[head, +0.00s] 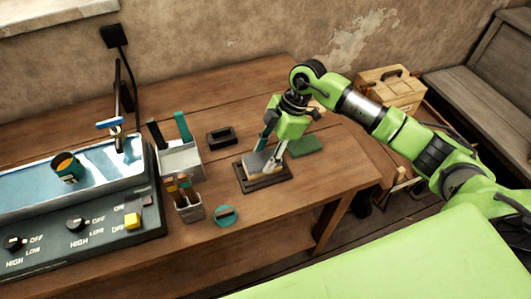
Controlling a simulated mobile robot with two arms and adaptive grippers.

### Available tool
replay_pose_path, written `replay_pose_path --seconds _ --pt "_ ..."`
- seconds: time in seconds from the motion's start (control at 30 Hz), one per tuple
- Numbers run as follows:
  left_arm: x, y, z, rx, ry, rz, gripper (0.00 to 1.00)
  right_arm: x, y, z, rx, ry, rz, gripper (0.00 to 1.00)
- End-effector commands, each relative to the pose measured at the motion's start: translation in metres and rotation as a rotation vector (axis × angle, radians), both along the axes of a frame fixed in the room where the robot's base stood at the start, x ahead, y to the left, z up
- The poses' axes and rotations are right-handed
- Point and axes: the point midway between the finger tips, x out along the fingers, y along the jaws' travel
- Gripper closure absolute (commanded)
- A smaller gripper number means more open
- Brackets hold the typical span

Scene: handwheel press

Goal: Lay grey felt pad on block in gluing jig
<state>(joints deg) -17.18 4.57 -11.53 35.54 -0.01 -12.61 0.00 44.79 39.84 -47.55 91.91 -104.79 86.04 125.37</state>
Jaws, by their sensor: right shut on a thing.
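The gluing jig (285,178) is a dark brown low frame near the middle of the table. A pale wooden block (263,175) sits in it. The grey felt pad (257,161) is a flat grey piece right over the block, between the fingers of my right gripper (266,160). The gripper points down and is shut on the pad. The pad looks very close to the block's top; I cannot tell whether it touches. The fingers hide part of the pad and block. My left gripper is not in view.
A green pad (306,145) lies right of the jig and a dark hollow frame (221,137) behind it. A grey tool box (181,161), a brush cup (189,210) and a teal disc (226,216) stand left. A water bath (90,235) with knobs fills the far left.

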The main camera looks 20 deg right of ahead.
Motion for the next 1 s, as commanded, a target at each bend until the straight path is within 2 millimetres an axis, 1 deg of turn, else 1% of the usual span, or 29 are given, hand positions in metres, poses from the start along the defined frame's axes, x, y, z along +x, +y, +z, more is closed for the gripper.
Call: replay_pose_path --seconds 0.07,0.1,0.13,0.17,0.47,0.57,0.67,1.0 --pt "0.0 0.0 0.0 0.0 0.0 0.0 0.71 0.0 0.0 0.0 0.0 0.0 0.0 0.77" --pt "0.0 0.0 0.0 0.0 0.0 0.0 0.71 0.0 0.0 0.0 0.0 0.0 0.0 0.51" --pt "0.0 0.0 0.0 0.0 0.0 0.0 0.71 0.0 0.0 0.0 0.0 0.0 0.0 0.44" --pt "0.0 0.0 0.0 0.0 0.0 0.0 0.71 0.0 0.0 0.0 0.0 0.0 0.0 0.4" --pt "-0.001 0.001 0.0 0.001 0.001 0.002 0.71 0.0 0.0 0.0 0.0 0.0 0.0 0.4" --pt "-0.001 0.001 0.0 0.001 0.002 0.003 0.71 0.001 -0.002 0.004 0.0 -0.002 -0.001 0.4" --pt "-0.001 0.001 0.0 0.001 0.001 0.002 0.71 0.001 -0.006 0.016 0.0 -0.003 0.0 0.4" --pt "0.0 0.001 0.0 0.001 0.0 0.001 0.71 0.002 -0.034 0.081 -0.001 -0.004 -0.001 0.4"
